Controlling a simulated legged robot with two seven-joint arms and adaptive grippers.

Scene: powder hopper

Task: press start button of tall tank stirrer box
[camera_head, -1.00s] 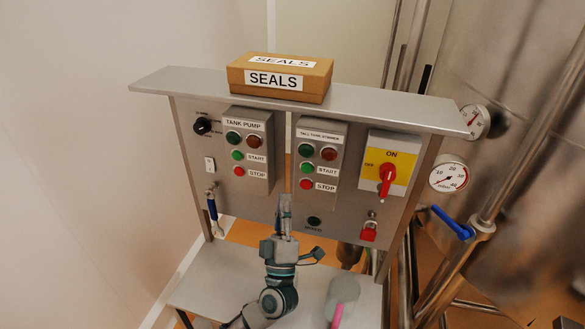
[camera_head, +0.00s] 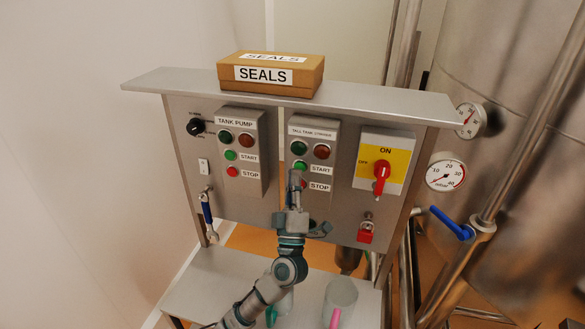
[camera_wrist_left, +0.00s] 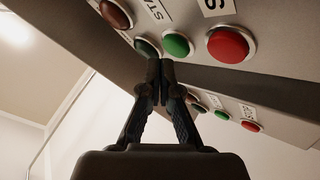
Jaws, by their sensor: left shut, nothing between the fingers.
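The tall tank stirrer box (camera_head: 327,157) is a grey box in the middle of the panel. Its green START button (camera_head: 300,166) shows just above my left fingertips in the head view, and as a bright green button in the wrist view (camera_wrist_left: 176,44). My left gripper (camera_head: 295,176) is shut and empty, pointing up at the box; its tips also show in the wrist view (camera_wrist_left: 160,64), close to the green button and the dark green lamp (camera_wrist_left: 147,47). I cannot tell whether they touch. The red STOP button (camera_wrist_left: 229,45) is partly hidden by the gripper in the head view.
The tank pump box (camera_head: 243,178) is to the left, a yellow switch plate with red handle (camera_head: 382,172) to the right. A SEALS carton (camera_head: 271,75) sits on the top shelf (camera_head: 385,98). A red padlock (camera_head: 365,234) hangs lower right. Gauges and pipes stand at right.

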